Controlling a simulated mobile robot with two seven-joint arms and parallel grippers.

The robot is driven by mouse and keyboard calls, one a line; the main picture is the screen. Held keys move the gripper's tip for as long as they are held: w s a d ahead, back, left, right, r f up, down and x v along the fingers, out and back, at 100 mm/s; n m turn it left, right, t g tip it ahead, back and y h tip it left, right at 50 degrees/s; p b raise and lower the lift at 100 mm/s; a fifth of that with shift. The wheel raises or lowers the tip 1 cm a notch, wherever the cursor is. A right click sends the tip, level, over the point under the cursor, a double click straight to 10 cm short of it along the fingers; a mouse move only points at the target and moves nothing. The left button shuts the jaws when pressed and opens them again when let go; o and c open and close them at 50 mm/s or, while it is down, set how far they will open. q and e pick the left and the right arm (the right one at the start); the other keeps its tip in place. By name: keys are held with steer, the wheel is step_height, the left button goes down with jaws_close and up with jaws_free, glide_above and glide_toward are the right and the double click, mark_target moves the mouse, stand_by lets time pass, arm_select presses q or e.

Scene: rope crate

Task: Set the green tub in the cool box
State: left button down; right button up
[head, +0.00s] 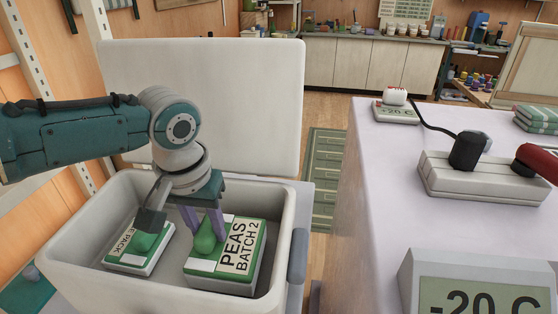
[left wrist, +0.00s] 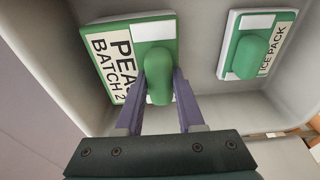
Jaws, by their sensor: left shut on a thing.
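The green tub (head: 240,258), white-sided with a green lid and a "PEAS BATCH 2" label, is inside the open cool box (head: 289,240), on the right of its interior. My left gripper (head: 204,228) reaches down into the box and is shut on the tub's green knob. In the left wrist view the two purple fingers (left wrist: 160,88) flank the knob of the tub (left wrist: 108,62). I cannot tell whether the tub's underside fully rests on the box floor. My right gripper is not in view.
An ice pack (head: 139,260) lies left of the tub inside the box. The box lid (head: 210,90) stands raised behind. To the right, a table (head: 385,185) holds a power strip (head: 480,180), a display reading -20 C (head: 480,285) and a small device (head: 396,108).

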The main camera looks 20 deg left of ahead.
arm_select(q)
steer(key=shift+f, duration=0.2)
steer(key=shift+c, duration=2.2)
jaws_free()
steer(key=r+p, duration=0.1)
steer(key=r, duration=0.2)
steer(key=s+r+p, duration=0.1)
steer(key=r, duration=0.5)
steer(key=shift+s+d+p, duration=0.15)
steer(key=shift+p, duration=0.25)
steer(key=shift+s+r, duration=0.1)
steer(key=shift+r, duration=0.3)
